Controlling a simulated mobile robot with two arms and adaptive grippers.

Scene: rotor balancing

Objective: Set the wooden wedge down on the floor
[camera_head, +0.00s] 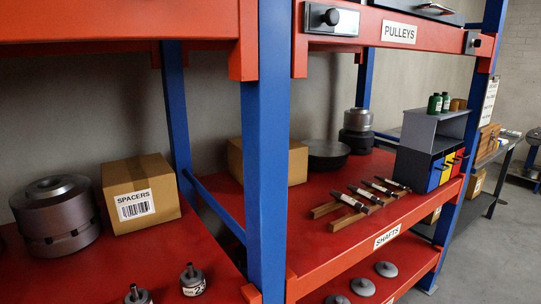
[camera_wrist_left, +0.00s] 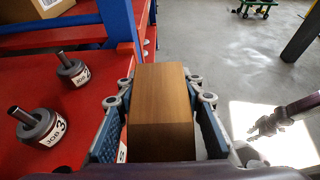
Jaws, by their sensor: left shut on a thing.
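The wooden wedge (camera_wrist_left: 160,95) is a brown block in the left wrist view. My left gripper (camera_wrist_left: 160,84) is shut on it, with one blue-padded finger on each side. The wedge is held beside the red shelf, and its underside is hidden. The grey floor (camera_wrist_left: 225,50) shows beyond it and to the right, with a bright patch of light. What looks like my right gripper (camera_wrist_left: 268,122) shows at the right of that view, too small to tell its opening. Neither gripper is in the head view, where the floor (camera_head: 485,255) shows at lower right.
The red shelf (camera_wrist_left: 80,105) with a blue post (camera_wrist_left: 118,22) stands close on the left, carrying two job-labelled rotors (camera_wrist_left: 72,70). A dark post (camera_wrist_left: 303,35) and a green wheeled base (camera_wrist_left: 255,6) stand farther off. Open floor lies between.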

